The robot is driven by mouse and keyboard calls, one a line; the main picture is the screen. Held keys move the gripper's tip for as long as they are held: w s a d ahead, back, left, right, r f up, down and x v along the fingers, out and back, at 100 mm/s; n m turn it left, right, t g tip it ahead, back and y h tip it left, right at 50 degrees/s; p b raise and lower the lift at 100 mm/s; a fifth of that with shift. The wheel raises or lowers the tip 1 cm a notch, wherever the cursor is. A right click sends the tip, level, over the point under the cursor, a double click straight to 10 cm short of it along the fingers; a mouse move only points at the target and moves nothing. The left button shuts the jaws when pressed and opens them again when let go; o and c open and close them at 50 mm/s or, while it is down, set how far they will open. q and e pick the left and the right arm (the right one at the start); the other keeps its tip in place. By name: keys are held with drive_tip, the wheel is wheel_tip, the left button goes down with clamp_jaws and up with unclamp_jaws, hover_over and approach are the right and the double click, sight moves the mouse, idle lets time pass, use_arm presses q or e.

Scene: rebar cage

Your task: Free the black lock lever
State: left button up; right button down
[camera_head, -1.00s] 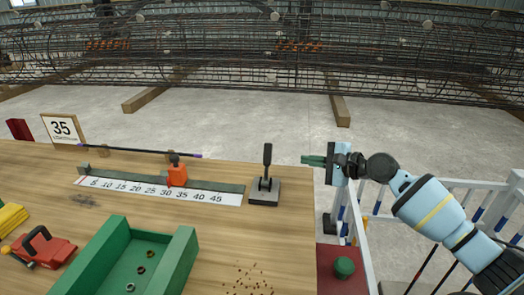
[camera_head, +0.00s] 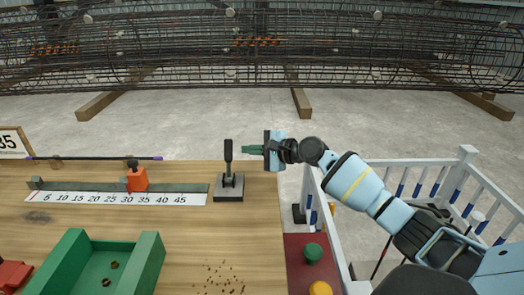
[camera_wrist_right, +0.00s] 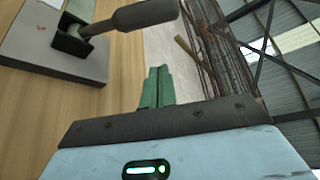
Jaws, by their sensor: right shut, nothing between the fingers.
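The black lock lever (camera_head: 228,155) stands upright on its grey base plate (camera_head: 229,194) near the right edge of the wooden table. In the right wrist view the lever (camera_wrist_right: 140,17) shows close, with its base (camera_wrist_right: 60,60) at the upper left. My right gripper (camera_head: 244,149) points left towards the lever, just right of it, at about the height of its handle. Its green fingers (camera_wrist_right: 156,88) are shut with nothing between them. They look apart from the lever. My left gripper is in neither view.
A numbered scale (camera_head: 110,198) with an orange stop block (camera_head: 137,179) lies left of the lever. A green tray (camera_head: 72,282) with nuts stands at the front left. Brown crumbs (camera_head: 223,278) lie in front. White railings (camera_head: 440,175) stand at right; the rebar cage is behind.

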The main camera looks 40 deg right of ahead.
sight(228, 159)
drive_tip(key=x, duration=0.3)
drive_tip(key=shift+w+a, duration=0.1)
drive_tip(key=shift+s+a+r+p, duration=0.8)
drive_tip(key=shift+s, duration=0.1)
drive_tip(key=shift+s+a+r, duration=0.1)
drive_tip(key=shift+s+a, duration=0.3)
drive_tip(key=shift+a, duration=0.05)
